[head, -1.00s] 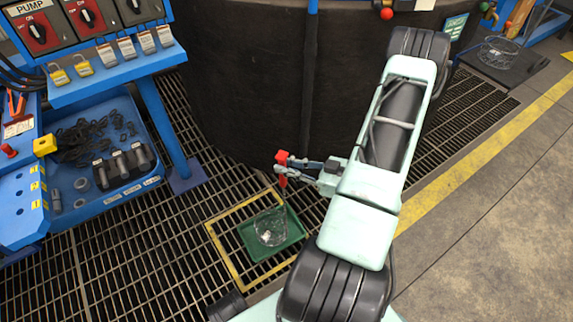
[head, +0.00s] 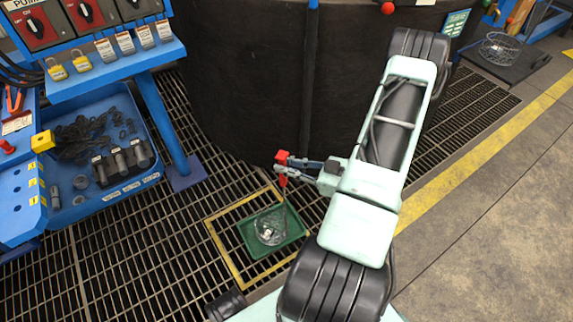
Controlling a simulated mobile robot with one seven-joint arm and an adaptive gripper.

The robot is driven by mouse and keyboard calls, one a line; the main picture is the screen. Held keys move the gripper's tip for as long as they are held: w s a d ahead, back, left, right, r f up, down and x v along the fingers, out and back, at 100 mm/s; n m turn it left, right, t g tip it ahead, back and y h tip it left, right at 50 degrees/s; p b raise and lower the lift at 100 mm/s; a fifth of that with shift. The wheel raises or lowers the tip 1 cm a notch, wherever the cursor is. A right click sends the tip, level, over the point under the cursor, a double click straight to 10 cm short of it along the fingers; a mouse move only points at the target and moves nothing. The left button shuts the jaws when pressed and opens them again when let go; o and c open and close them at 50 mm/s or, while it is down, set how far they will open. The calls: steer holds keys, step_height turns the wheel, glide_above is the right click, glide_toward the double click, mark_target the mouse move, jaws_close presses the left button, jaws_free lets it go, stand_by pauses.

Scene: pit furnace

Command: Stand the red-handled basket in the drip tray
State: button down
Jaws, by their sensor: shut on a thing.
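My gripper (head: 283,170) is shut on the red handle (head: 282,158) of a wire basket, left of my arm's end. The wire basket (head: 270,228) is below, seen against the green drip tray (head: 292,239), and a thin rod runs from the red handle down to its right side. The basket appears within the tray's outline. I cannot tell whether its bottom touches the tray or hangs just above it. A small pale thing shows inside the basket. The tray lies inside a yellow square frame (head: 232,271) on the floor grating.
The dark furnace wall (head: 245,90) rises behind the tray. A blue bench with a bin of parts (head: 105,150) and a blue leg (head: 165,125) stand to the left. Another wire basket (head: 500,48) sits on a dark plate at far right. Open grating surrounds the frame.

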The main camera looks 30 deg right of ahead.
steer(key=shift+f, duration=0.35)
stand_by(0.5)
steer(key=c, duration=1.8)
jaws_free()
steer(key=shift+c, duration=0.2)
steer(key=shift+o, duration=0.6)
steer(key=shift+f, duration=0.2)
steer(key=o, duration=0.6)
steer(key=shift+c, duration=0.2)
steer(key=shift+r, duration=0.1)
steer(key=p+v, duration=0.1)
steer(key=v, duration=1)
steer(key=shift+p, duration=0.35)
